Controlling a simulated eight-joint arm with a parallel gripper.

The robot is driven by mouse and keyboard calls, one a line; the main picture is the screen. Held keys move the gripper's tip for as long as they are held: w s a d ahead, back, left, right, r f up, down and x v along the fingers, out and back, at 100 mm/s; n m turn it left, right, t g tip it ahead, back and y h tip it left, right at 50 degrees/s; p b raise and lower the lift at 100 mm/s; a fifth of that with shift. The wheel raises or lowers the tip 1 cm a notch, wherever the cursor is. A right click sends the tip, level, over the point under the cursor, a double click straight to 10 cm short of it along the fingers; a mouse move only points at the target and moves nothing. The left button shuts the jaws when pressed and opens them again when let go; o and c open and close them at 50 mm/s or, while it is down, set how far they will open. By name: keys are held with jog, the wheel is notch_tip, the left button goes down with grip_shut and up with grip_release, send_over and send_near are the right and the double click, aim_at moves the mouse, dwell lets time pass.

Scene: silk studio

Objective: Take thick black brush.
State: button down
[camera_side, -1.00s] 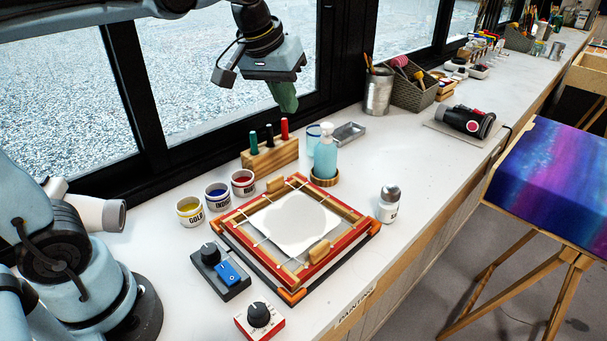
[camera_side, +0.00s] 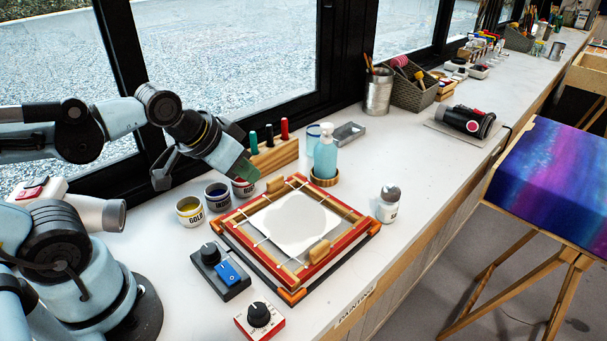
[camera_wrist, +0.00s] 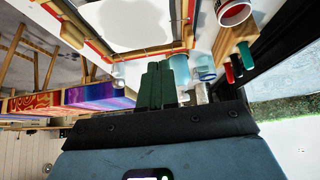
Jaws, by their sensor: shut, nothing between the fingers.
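The thick black brush (camera_side: 268,134) stands upright in a wooden holder (camera_side: 281,156), between a green-handled brush (camera_side: 253,142) and a red-handled brush (camera_side: 284,128). In the wrist view the holder (camera_wrist: 231,36) with the red (camera_wrist: 246,55) and green (camera_wrist: 228,73) handles shows at the upper right; the black one is hard to make out between them. My gripper (camera_side: 244,170), with green fingers, is shut and empty. It hangs tilted just left of the holder, over the paint jars. Its fingers also show in the wrist view (camera_wrist: 161,86).
Gold (camera_side: 190,211), indigo (camera_side: 218,197) and red (camera_side: 242,187) paint jars stand below my gripper. A red-and-wood frame (camera_side: 335,251) lies in front. A blue pump bottle (camera_side: 326,155) and a clear cup (camera_side: 312,134) stand right of the holder. The window (camera_side: 220,70) is behind.

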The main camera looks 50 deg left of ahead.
jog(key=c, duration=1)
grip_release()
jog(key=shift+w+r, duration=0.1)
notch_tip(320, 180, up, 5)
jog(key=n+g, duration=0.3)
jog(key=g, duration=0.4)
send_over(270, 134)
jog(key=shift+w+a+f, duration=0.25)
jog(key=shift+w+a, duration=0.2)
jog(key=shift+f, duration=0.3)
jog(key=f, duration=1.1)
jog(key=shift+s+f, duration=0.15)
jog(key=shift+s, duration=0.05)
